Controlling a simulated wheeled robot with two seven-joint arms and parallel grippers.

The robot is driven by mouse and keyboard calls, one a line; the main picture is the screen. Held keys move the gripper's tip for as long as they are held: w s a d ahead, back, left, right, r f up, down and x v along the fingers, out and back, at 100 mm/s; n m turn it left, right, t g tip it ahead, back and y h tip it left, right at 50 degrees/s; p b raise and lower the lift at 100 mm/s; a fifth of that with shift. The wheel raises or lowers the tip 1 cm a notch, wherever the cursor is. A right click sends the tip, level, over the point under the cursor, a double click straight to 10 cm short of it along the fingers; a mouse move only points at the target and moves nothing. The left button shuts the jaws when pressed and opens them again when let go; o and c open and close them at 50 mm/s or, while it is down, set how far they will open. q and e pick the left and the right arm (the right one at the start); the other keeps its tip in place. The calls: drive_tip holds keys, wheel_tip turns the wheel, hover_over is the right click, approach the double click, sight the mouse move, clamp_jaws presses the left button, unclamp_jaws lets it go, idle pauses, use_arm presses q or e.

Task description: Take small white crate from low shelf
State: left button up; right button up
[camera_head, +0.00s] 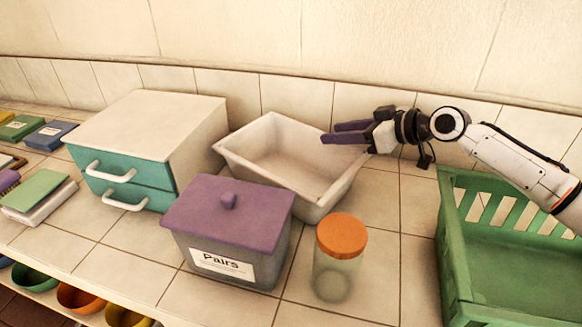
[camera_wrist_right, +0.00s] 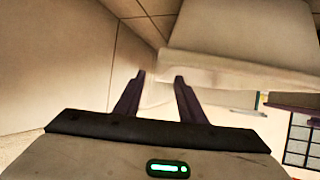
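The small white crate (camera_head: 334,190) is an open white tub on the tiled surface, near the back wall and right of the drawer cabinet. It looks empty. My right gripper (camera_head: 322,134) comes in from the right, its purple fingers overlapping the crate's far right rim in the head view. In the right wrist view my right gripper (camera_wrist_right: 160,77) has its two fingers apart, with nothing clearly held between them. A large pale surface, probably the crate (camera_wrist_right: 240,28), fills the upper right there. Contact with the rim cannot be told. My left gripper is not in view.
A teal-fronted drawer cabinet (camera_head: 150,120) stands left of the crate. A grey box (camera_head: 218,262) with a purple lid and an orange-lidded jar (camera_head: 338,268) stand in front. A green crate (camera_head: 520,250) is at right. Books lie at left; bowls sit below the front edge.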

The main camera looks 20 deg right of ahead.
drive_tip(key=x, duration=0.4)
drive_tip(key=shift+w+a+f, duration=0.1)
drive_tip(key=shift+w+a, duration=0.1)
drive_tip(key=shift+w, duration=0.15)
drive_tip(key=shift+c, duration=0.4)
clamp_jaws()
